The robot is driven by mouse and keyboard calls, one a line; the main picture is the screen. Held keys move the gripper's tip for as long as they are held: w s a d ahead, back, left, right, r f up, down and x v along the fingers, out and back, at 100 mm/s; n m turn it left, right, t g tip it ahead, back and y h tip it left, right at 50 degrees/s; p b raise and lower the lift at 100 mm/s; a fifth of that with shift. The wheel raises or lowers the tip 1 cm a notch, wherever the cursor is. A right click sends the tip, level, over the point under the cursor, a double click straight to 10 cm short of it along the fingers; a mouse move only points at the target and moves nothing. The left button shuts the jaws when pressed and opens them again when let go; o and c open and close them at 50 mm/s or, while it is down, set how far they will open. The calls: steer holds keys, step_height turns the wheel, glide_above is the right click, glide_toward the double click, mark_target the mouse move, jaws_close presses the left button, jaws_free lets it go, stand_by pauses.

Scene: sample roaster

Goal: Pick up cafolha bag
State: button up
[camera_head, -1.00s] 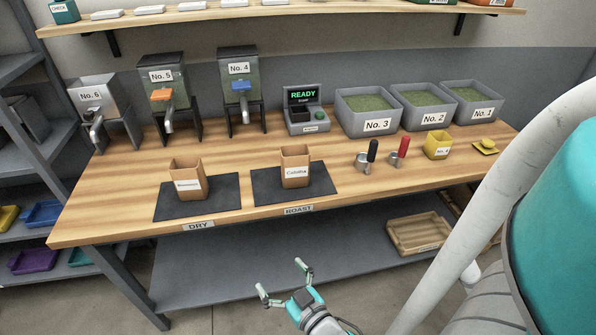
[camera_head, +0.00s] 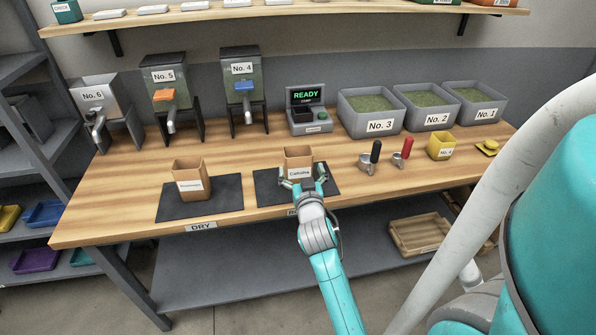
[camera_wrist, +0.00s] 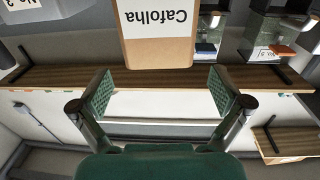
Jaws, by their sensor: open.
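The cafolha bag (camera_head: 298,156) is an open-topped brown paper bag with a white label. It stands upright on the dark mat (camera_head: 262,186) above the ROAST tag. My gripper (camera_head: 300,181) is at the bag's front, with its fingers spread to either side of the bag's lower part. In the wrist view the bag (camera_wrist: 158,52) appears upside down, its "Cafolha" label readable. There the two green-padded fingertips (camera_wrist: 163,90) are open, with the bag's edge between or just beyond them. I cannot tell whether either finger touches the bag.
A second brown bag (camera_head: 188,175) stands on the left mat (camera_head: 222,192). Two small handled scoops (camera_head: 374,152) and a yellow container (camera_head: 441,146) are to the right. A READY-lit device (camera_head: 307,113) and grey bins (camera_head: 370,112) stand behind. Bare wood lies between.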

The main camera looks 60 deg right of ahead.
mark_target(299, 161)
steer(key=shift+x, duration=3.6)
steer(key=shift+f, duration=0.1)
steer(key=c, duration=1)
